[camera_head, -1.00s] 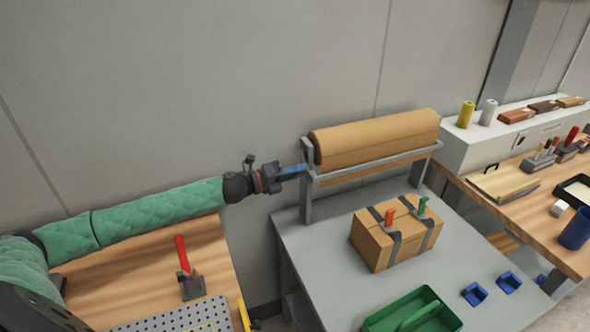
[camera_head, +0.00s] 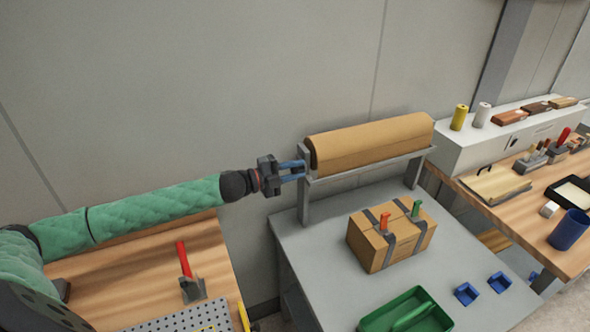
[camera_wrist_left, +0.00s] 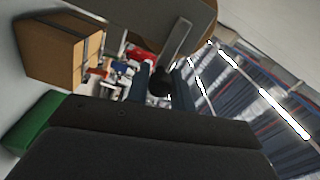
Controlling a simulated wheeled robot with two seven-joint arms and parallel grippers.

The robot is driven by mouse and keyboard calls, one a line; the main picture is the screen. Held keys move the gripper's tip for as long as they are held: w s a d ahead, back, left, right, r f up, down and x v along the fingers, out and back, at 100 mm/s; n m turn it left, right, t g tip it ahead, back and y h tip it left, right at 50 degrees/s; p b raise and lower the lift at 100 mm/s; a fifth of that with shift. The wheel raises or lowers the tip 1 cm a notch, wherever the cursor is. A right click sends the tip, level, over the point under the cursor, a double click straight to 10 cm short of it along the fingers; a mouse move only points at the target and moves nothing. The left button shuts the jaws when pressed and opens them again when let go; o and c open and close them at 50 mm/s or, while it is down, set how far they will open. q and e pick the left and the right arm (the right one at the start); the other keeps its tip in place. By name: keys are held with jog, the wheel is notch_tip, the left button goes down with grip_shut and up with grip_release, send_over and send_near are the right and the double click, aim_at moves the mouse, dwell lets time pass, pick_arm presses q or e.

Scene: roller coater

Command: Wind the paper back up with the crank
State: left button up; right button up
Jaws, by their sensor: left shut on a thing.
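The roll of brown paper (camera_head: 370,141) lies across a grey metal stand on the grey table. In the head view my left gripper (camera_head: 301,169) is at the left end of the stand, with its blue fingers by the crank side. The left wrist view shows the grey crank arm (camera_wrist_left: 176,42) and its dark round knob (camera_wrist_left: 160,82) between the fingers of my left gripper (camera_wrist_left: 160,85). The gripper is shut on the crank knob. In the head view the crank is mostly hidden by the fingers. My right gripper is not in view.
A strapped cardboard box (camera_head: 391,235) stands on the grey table (camera_head: 330,265) in front of the roll. A green tray (camera_head: 370,325) and two blue holders (camera_head: 466,293) lie nearer. A wooden bench (camera_head: 125,275) is at left. Wall is behind.

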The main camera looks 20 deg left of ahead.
pick_arm(q)
jog(key=shift+w+r, duration=0.1)
jog(key=shift+r, duration=0.15)
jog(key=shift+r, duration=0.1)
jog(key=o, duration=0.9)
jog(key=shift+o, duration=0.2)
jog(key=shift+a+f, duration=0.1)
jog(key=shift+f, duration=0.1)
